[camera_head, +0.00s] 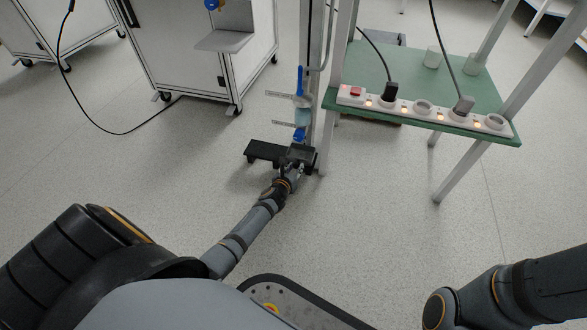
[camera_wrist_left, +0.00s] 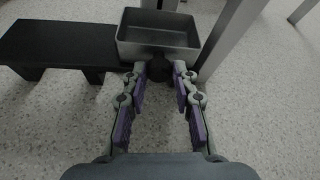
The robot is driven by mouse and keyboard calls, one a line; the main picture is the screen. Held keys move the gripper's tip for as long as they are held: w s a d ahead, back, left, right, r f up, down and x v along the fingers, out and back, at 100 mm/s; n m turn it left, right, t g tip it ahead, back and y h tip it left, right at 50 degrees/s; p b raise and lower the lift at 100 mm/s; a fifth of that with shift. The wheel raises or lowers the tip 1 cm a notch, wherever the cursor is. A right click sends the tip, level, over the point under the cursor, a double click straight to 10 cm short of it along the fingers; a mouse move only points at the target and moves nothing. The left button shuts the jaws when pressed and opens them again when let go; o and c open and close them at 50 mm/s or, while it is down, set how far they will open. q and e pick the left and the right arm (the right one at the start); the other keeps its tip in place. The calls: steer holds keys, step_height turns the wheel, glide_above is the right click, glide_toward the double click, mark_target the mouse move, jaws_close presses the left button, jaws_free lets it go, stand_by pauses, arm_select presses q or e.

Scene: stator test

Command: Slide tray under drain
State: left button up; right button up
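The tray (camera_wrist_left: 158,47) is a dark, shallow, empty rectangular box with a black knob on its near side. In the head view the tray (camera_head: 301,153) is at the right end of a low black bench (camera_head: 262,151), below the blue drain valve (camera_head: 299,135) on the upright column. My left gripper (camera_wrist_left: 160,72) has its fingertips on both sides of the knob and looks closed on it. It also shows in the head view (camera_head: 291,172). How the tray's underside meets the bench is hidden. My right gripper is out of view.
A green table (camera_head: 420,85) with a lit power strip (camera_head: 425,110) stands right of the column, its legs close to the tray. A wheeled cabinet (camera_head: 190,60) stands at the back left, with a cable on the floor. The floor around my left arm is clear.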

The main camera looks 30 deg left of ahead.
arm_select(q)
steer(key=o, duration=0.4)
steer(key=shift+w+d, duration=0.1)
steer(key=shift+d, duration=0.2)
steer(key=shift+a, duration=0.1)
steer(key=v, duration=1.2)
